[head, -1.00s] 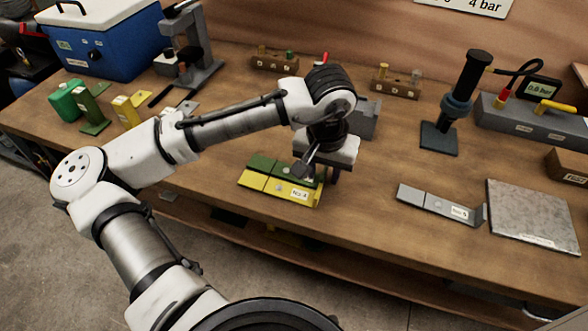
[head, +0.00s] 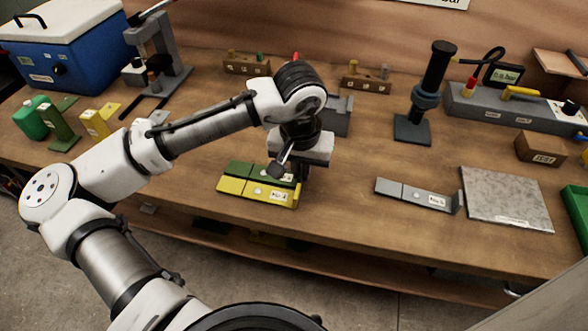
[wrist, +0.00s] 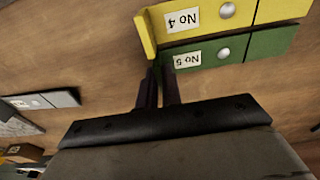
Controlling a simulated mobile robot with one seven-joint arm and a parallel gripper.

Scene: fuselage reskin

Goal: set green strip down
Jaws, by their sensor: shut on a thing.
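The green strip (head: 240,170), labelled No 5, lies alongside the yellow strip (head: 245,188), labelled No 4, near the front of the bench. In the wrist view the green strip (wrist: 262,46) is right beside the yellow strip (wrist: 200,16), with their long edges close together. My gripper (head: 300,177) is at the right end of the green strip. In the wrist view my gripper (wrist: 161,78) is shut on the green strip's labelled end. Whether the green strip rests fully on the bench is hard to tell.
A grey strip (head: 405,192) and a grey plate (head: 507,198) lie to the right, with bare wood between. Behind stand a black pump-like tool (head: 428,95) and small wooden racks (head: 366,83). Green (head: 60,127) and yellow (head: 97,123) brackets stand at the left.

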